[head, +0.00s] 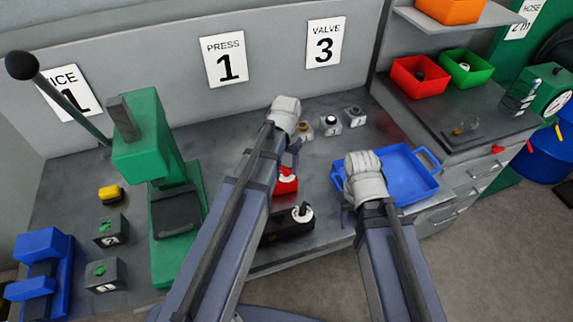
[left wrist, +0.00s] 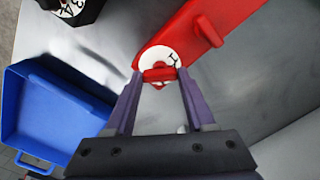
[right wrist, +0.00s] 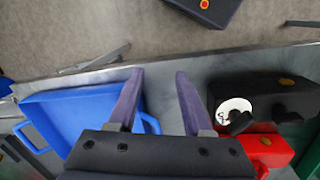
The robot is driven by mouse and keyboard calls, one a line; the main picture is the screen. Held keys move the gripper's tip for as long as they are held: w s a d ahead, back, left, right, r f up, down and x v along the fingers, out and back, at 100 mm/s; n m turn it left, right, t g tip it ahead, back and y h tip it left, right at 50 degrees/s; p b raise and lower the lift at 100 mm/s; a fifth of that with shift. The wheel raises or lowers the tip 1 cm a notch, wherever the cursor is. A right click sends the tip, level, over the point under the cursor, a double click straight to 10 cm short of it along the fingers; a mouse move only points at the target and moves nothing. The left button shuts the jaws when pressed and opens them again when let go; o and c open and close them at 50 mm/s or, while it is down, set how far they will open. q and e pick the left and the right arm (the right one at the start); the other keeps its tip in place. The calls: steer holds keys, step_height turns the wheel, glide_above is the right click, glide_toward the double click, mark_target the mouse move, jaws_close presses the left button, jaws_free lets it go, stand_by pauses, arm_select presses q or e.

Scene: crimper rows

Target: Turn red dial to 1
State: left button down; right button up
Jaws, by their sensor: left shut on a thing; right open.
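The red dial is a red knob (left wrist: 160,74) on a white marked disc (left wrist: 148,59), set on a red box (left wrist: 190,30). In the head view the red box (head: 287,185) is partly hidden behind my left arm. My left gripper (left wrist: 160,80) points down at the disc and is shut on the red knob, with a finger on either side. Some disc markings show, but I cannot tell the setting. My right gripper (right wrist: 160,76) is open and empty, above the table's front edge between the blue tray (right wrist: 75,95) and a black dial box (right wrist: 270,90).
The black dial box (head: 290,224) stands in front of the red box. The blue tray (head: 410,165) lies to the right. A green press (head: 150,150) stands at left. Small dial units (head: 331,124) sit behind my left gripper. Wall signs read "PRESS 1" (head: 226,60) and "VALVE 3" (head: 325,43).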

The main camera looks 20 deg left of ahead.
mark_target(286, 168)
arm_select(q)
steer(key=n, duration=0.5)
steer(key=shift+n, duration=0.3)
stand_by(0.4)
steer(key=shift+c, duration=1.2)
jaws_free()
steer(key=shift+r, duration=0.15)
step_height(286, 168, up, 8)
steer(key=p, duration=0.8)
steer(key=shift+f, duration=0.2)
steer(key=shift+f, duration=0.1)
